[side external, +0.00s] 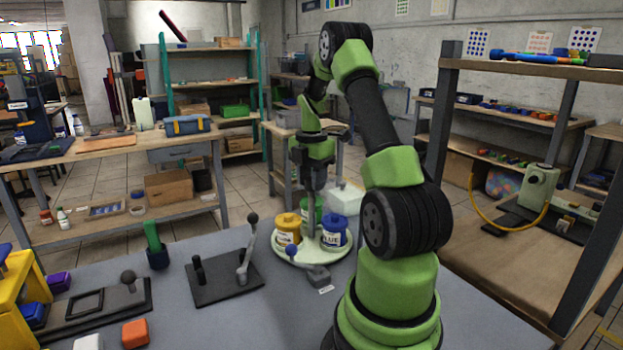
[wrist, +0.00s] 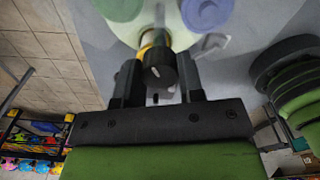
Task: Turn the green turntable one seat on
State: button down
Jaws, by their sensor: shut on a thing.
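The turntable (side external: 299,257) is a pale green round plate on the grey bench, bearing a yellow pot (side external: 287,231), a blue pot (side external: 335,233) and a green pot (side external: 319,212) partly behind my gripper. My gripper (side external: 312,212) points down among the pots. In the wrist view my gripper (wrist: 159,80) has its two fingers on either side of a dark knob (wrist: 158,68), with something yellow just behind it. I cannot tell what the knob belongs to. The plate's edge (wrist: 162,14) shows at the top of that view.
A white container (side external: 347,199) stands behind the pots.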

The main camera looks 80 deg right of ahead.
jog(key=shift+r, duration=0.1)
dwell(0.3)
jog(key=c, duration=0.7)
grip_release()
jog(key=shift+c, duration=0.2)
notch_tip(320, 180, up, 9)
jog(key=shift+f, duration=0.1)
jog(key=shift+r, duration=0.55)
